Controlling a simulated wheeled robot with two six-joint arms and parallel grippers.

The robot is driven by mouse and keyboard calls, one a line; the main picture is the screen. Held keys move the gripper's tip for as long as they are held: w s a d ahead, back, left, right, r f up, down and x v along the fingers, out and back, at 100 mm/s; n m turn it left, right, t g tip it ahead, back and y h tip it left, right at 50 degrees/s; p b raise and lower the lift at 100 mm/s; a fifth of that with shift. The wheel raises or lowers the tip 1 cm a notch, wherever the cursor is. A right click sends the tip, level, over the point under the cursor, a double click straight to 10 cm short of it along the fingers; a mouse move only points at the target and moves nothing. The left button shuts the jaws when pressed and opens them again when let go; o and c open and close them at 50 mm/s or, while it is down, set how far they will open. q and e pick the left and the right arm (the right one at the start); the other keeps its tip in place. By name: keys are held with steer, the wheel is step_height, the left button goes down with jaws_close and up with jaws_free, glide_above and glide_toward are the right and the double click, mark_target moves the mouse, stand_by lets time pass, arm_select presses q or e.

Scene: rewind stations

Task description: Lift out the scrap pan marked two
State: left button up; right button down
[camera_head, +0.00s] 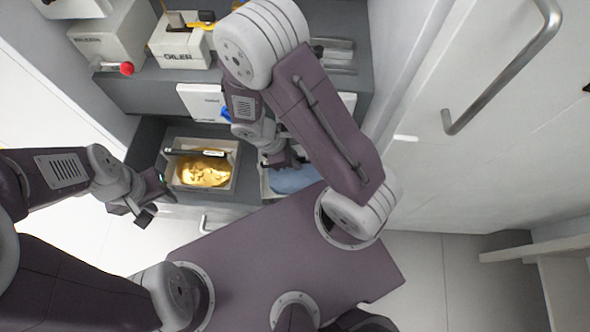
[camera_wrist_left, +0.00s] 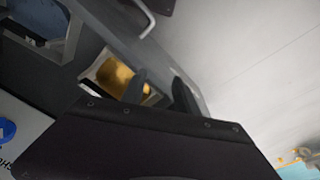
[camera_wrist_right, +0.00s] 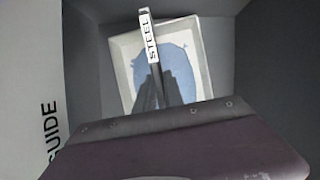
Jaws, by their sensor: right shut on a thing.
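Two pale scrap pans sit side by side in a dark open drawer (camera_head: 147,140). The left pan (camera_head: 237,165) holds gold scrap and has a dark handle bar across it; it also shows in the left wrist view (camera_wrist_left: 91,73). The right pan (camera_head: 265,182) has blue contents; in the right wrist view (camera_wrist_right: 121,72) its bar handle (camera_wrist_right: 151,42) reads STEEL. No number two is legible. My right gripper (camera_head: 287,158) is shut on that handle, its fingers close together over the blue pan. My left gripper (camera_head: 150,203) is open and empty, left of the drawer's front.
A grey counter (camera_head: 150,93) above the drawer carries a white box marked OILER (camera_head: 180,48) and a red-knobbed box (camera_head: 108,40). A white cabinet door with a metal handle (camera_head: 505,72) stands at right. Pale floor (camera_head: 425,270) is clear.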

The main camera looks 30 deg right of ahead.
steer(key=shift+r, duration=0.1)
stand_by(0.7)
step_height(320, 180, up, 13)
steer(key=p, duration=0.6)
steer(key=w+a, duration=0.3)
steer(key=a, duration=0.5)
steer(key=w+a+p, duration=0.1)
steer(key=w+a, duration=0.2)
steer(key=a, duration=0.6)
steer(key=shift+w+f, duration=0.15)
steer(key=shift+f, duration=0.2)
